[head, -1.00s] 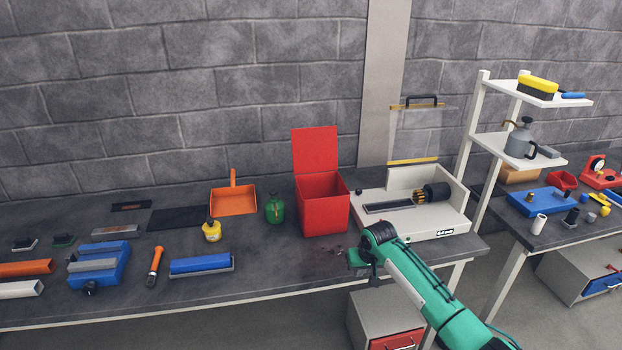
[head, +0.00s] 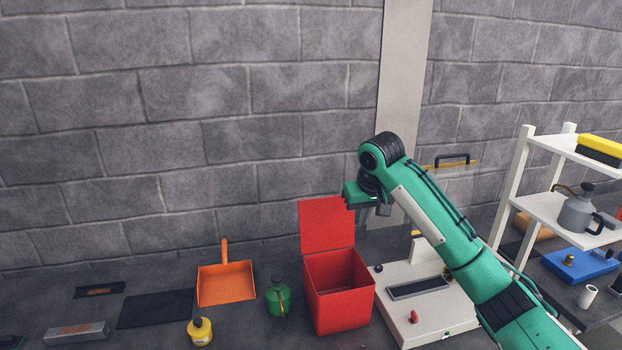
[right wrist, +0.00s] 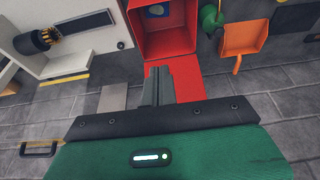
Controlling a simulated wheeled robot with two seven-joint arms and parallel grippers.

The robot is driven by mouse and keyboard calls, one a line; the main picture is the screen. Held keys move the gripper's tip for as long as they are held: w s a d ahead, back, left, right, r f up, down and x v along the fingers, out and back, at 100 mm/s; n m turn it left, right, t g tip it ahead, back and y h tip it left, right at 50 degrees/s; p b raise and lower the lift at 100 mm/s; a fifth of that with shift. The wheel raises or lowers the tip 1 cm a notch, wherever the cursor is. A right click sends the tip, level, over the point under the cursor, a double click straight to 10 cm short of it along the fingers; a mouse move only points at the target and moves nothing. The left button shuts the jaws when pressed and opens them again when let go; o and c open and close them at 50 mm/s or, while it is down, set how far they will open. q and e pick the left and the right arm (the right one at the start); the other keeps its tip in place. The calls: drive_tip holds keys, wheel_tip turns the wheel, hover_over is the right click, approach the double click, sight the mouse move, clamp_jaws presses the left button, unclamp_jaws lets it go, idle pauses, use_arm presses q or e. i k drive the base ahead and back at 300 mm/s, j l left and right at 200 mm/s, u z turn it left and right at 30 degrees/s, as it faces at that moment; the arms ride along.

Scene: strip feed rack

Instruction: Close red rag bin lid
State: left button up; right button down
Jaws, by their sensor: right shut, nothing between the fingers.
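The red rag bin (head: 340,300) stands on the dark bench, and its open top faces up. Its red lid (head: 326,225) stands upright at the back edge, open. In the right wrist view the bin (right wrist: 165,38) shows from above with something blue and white inside, and the lid (right wrist: 189,86) lies partly behind my fingers. My right gripper (head: 366,218) is raised beside the lid's right edge, with its fingers pointing down. In the right wrist view its fingers (right wrist: 158,78) are together and empty; whether they touch the lid I cannot tell. My left gripper is not in view.
A white machine (head: 425,300) with a clear guard stands right of the bin. A green can (head: 278,298), an orange dustpan (head: 226,284) and a yellow bottle (head: 200,332) are to the left. A white shelf (head: 548,210) stands at the right. Grey brick wall rises behind.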

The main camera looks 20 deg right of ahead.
sight(325, 223)
drive_tip(key=i, duration=1)
